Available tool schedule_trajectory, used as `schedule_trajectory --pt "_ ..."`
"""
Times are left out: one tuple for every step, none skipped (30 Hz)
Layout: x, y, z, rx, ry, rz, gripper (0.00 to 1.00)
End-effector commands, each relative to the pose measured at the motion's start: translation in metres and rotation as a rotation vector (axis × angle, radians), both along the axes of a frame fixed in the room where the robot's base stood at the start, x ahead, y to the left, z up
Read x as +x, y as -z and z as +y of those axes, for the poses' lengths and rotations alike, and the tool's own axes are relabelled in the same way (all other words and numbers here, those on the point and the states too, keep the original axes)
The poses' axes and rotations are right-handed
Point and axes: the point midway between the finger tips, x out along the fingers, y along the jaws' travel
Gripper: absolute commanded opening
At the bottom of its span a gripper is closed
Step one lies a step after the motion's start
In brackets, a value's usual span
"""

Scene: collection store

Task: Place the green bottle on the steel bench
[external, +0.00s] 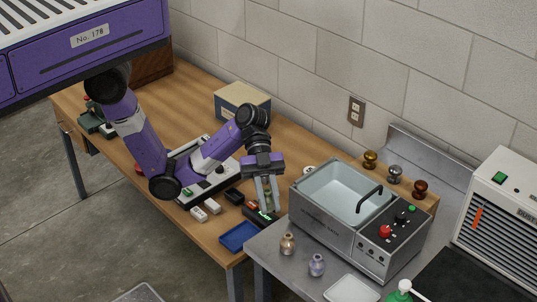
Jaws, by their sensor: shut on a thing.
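My gripper (267,194) points down over the front right part of the wooden table, close to the left side of the sink unit. It is shut on a small greenish thing that looks like the green bottle (268,200), mostly hidden between the fingers. I cannot tell whether its base touches anything below. The steel bench (272,252) adjoins the wooden table on the right. A small brown bottle (288,244) and a small purple bottle (317,265) stand on the bench's front part.
A sink unit (325,224) with a black tap fills the bench's middle. A white tray (350,290) and a green pump bottle (399,296) are at the front. A blue tray (238,237) and several small devices lie on the wooden table. Bare steel shows left of the brown bottle.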

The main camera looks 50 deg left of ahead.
Motion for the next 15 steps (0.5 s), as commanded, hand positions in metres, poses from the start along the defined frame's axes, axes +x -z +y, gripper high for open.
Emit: schedule_trajectory --pt "-0.001 0.013 0.001 0.004 0.0 0.006 0.0" --pt "-0.001 0.02 0.0 0.004 0.0 0.006 0.0" --pt "-0.001 0.03 0.0 0.003 0.0 0.007 0.0" --pt "-0.001 0.037 0.001 0.004 0.0 0.006 0.0" --pt "-0.001 0.045 0.001 0.004 0.0 0.006 0.0" --pt "-0.001 0.054 0.0 0.003 -0.001 0.005 0.0" --pt "-0.001 0.061 0.001 0.003 -0.002 0.005 0.0" --pt "-0.001 0.068 0.001 0.004 -0.001 0.005 0.0" --pt "0.0 0.076 0.0 0.003 -0.001 0.004 0.0" --pt "0.0 0.081 0.0 0.001 -0.002 0.004 0.0" --pt "0.0 0.087 0.0 0.002 -0.001 0.003 0.0" --pt "-0.001 0.092 0.001 0.001 0.0 0.002 0.0" --pt "0.0 0.096 0.0 0.001 0.0 0.002 0.0" --pt "0.0 0.099 0.0 0.0 -0.001 0.002 0.0" --pt "0.0 0.101 0.0 -0.001 -0.001 0.0 0.0"
